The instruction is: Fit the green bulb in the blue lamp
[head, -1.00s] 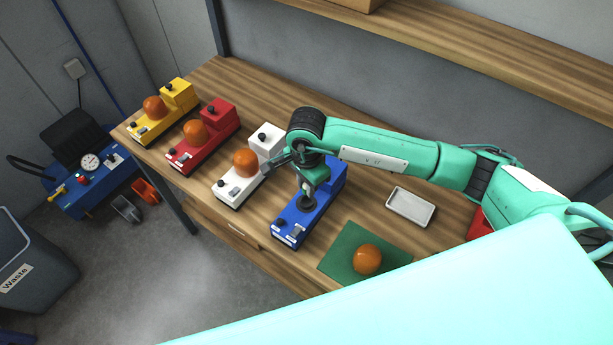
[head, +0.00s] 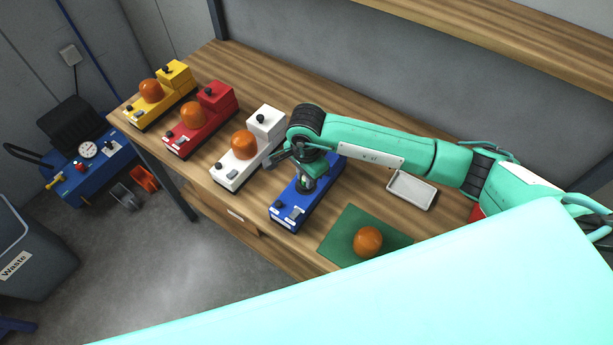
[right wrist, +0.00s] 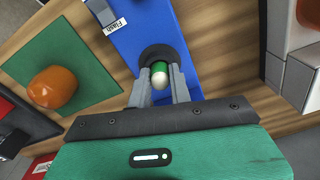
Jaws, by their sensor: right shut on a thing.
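The blue lamp (head: 285,212) stands on the workbench with its orange cover off. Its round black socket (right wrist: 152,52) shows in the right wrist view. My right gripper (head: 305,184) is over this socket, pointing down. It is shut on the green bulb (right wrist: 160,72), which has a pale rounded end and a green band. The bulb is lined up with the socket, but I cannot tell whether it is seated in it. An orange dome (head: 368,241) lies on the green mat (head: 340,240) to the right of the lamp. My left gripper is not in view.
White (head: 233,172), red (head: 208,131) and yellow (head: 147,112) lamps with orange domes stand in a row to the left. An empty white tray (head: 412,190) lies to the right. A shelf (head: 480,40) runs along the back wall.

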